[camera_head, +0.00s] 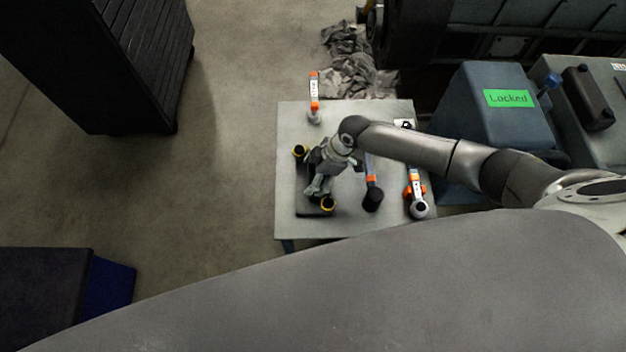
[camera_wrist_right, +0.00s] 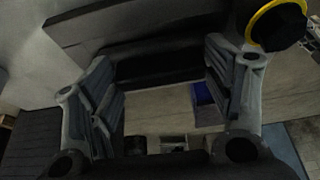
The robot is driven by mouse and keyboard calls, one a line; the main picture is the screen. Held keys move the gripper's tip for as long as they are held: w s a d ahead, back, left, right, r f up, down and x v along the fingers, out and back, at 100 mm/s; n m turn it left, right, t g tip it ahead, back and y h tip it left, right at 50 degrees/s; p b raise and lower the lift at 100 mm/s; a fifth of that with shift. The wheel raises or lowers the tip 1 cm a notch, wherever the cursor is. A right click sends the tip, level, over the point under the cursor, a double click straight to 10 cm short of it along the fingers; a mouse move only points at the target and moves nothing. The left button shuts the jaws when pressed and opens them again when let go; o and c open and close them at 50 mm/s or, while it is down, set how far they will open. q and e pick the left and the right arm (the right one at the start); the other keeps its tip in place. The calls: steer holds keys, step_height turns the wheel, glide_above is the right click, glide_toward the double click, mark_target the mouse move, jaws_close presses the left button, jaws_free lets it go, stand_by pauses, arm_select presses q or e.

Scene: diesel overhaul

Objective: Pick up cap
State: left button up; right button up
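A dark cap-like part (camera_head: 301,204) lies on the left part of the grey table (camera_head: 345,222), with round black pieces ringed in yellow at its far end (camera_head: 300,151) and near end (camera_head: 328,204). One yellow-ringed piece also shows in the right wrist view (camera_wrist_right: 277,24). My right gripper (camera_head: 316,190) is over this part and hides much of it. In the wrist view its fingers (camera_wrist_right: 160,85) are spread wide, with a dark bar of the part (camera_wrist_right: 158,62) between their tips. Whether the fingers touch it, I cannot tell. My left gripper is not in view.
Crumpled grey cloth (camera_head: 350,65) is behind the table. A blue-grey machine with a green "Locked" sign (camera_head: 509,98) stands right.

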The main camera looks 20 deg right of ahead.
steer(key=c, duration=0.5)
steer(key=shift+w+r, duration=0.1)
steer(key=shift+w, duration=0.05)
steer(key=shift+c, duration=0.6)
